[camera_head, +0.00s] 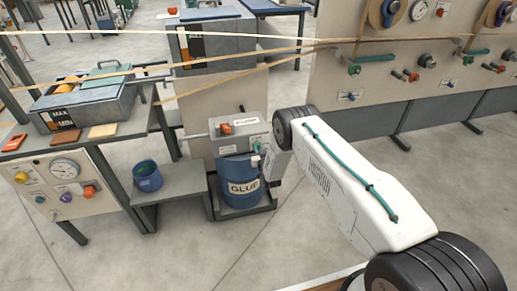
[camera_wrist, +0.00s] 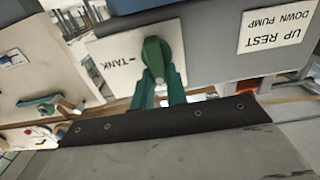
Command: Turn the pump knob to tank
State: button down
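A green knob (camera_wrist: 155,58) shows large in the wrist view, on a light plate (camera_wrist: 110,62) with an arrow and the word TANK, upside down. Its lower part splits into green pieces that run behind a dark strip; I cannot tell which are knob and which something else. In the head view, the grey pump box (camera_head: 238,138) stands over the blue glue drum (camera_head: 240,182). My gripper (camera_head: 268,170) is at the right side of the box and drum, mostly hidden by my wrist. Its fingers and any contact with the knob are not clear.
A plate reading UP REST, DOWN PUMP (camera_wrist: 274,32) is beside the knob. A red-orange part (camera_head: 225,128) sits on the pump box. A blue bucket (camera_head: 147,176) stands on a low shelf to the left. Tan strips cross above. The floor in front is clear.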

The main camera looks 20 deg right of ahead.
jog(key=shift+d+m, duration=0.1)
jog(key=shift+m, duration=0.3)
jog(key=m, duration=0.5)
jog(key=d+f+m, duration=0.1)
jog(key=m, duration=1.1)
jog(key=shift+d+f, duration=0.4)
dwell(0.3)
jog(key=c, duration=1.4)
grip_release()
jog(key=shift+f, duration=0.1)
